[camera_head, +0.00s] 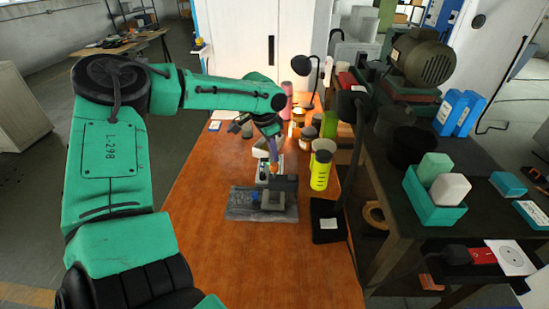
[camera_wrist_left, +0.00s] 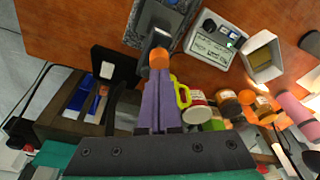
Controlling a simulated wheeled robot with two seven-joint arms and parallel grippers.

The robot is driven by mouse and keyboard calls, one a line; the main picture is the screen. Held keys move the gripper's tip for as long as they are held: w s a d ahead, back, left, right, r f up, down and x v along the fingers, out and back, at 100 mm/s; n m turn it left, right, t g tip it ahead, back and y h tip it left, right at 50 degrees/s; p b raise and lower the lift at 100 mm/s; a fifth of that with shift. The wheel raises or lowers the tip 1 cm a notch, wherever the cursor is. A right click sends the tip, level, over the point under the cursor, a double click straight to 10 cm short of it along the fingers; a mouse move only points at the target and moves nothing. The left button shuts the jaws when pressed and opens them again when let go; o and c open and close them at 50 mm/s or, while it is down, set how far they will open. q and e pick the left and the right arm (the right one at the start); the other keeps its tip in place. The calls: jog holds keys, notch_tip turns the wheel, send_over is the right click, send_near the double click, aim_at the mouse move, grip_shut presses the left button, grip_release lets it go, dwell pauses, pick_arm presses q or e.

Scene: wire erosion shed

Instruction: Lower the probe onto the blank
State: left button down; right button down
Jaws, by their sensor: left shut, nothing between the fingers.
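A speckled grey slab (camera_head: 236,209) lies on the orange-brown table and bears a dark fixture (camera_head: 283,185) with a small blue part (camera_head: 257,197). The slab also shows at the top of the left wrist view (camera_wrist_left: 149,14), with a dark grey part (camera_wrist_left: 160,38) reaching from it toward my fingertips. I cannot clearly make out the probe or the blank. My left gripper (camera_head: 274,167), with purple fingers, points down just behind the fixture. In the left wrist view its fingers are shut (camera_wrist_left: 159,58), with orange at the tips; whether they touch the dark part cannot be told. My right gripper is not in view.
A white box with a display (camera_wrist_left: 210,48) stands beside the slab. A yellow-green container (camera_head: 320,170) and several jars stand to the right, near a black lamp base (camera_head: 328,222). A dark bench (camera_head: 400,215) adjoins the right side. The table's near part is clear.

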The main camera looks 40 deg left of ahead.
pick_arm(q)
jog(key=shift+f, duration=0.1)
jog(key=shift+f+b, duration=0.65)
jog(key=shift+f, duration=0.4)
notch_tip(320, 180, up, 7)
jog(key=p, duration=0.6)
jog(key=shift+r+p, duration=0.2)
jog(key=shift+p, duration=0.2)
jog(key=shift+f, duration=0.1)
jog(key=shift+f, duration=0.1)
